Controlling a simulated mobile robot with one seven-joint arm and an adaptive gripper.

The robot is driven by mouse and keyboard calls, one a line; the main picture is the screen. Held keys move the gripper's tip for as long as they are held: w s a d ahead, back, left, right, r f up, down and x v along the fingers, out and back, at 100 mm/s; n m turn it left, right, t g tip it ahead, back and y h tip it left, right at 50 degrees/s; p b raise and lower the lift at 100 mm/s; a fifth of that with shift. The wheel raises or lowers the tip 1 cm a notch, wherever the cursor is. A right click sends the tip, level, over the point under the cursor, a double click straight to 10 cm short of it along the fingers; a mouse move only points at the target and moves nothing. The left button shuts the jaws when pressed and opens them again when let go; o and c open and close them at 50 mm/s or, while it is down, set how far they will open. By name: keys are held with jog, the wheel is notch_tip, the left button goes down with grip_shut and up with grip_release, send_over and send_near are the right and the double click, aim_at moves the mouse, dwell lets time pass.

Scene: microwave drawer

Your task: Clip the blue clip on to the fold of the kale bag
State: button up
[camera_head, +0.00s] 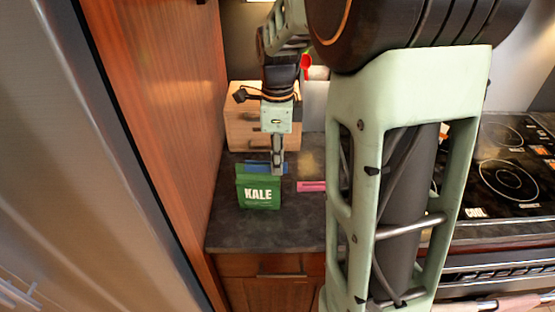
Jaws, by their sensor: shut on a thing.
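The green kale bag (259,190) with white lettering stands on the dark countertop, left of the middle of the view. The blue clip (257,167) shows as a blue strip along the top of the bag. My gripper (278,172) points down at the bag's top right and is shut on the blue clip. The fingers cover part of the clip, so I cannot tell whether its jaws are around the fold or only beside it.
A pink strip-like object (311,186) lies on the counter (235,235) to the right of the bag. A wooden box (241,128) stands behind. A wooden panel (160,110) rises close on the left. A black cooktop (505,170) is on the right.

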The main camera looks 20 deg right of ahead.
jog(key=shift+f+b, duration=0.3)
jog(key=shift+f, duration=0.2)
dwell(0.4)
jog(key=o, duration=0.8)
jog(key=shift+o, duration=0.3)
jog(key=o, duration=0.4)
jog(key=shift+o, duration=0.2)
jog(key=shift+r, duration=0.1)
jog(key=shift+r+p, duration=3.25)
jog(key=shift+r, duration=0.65)
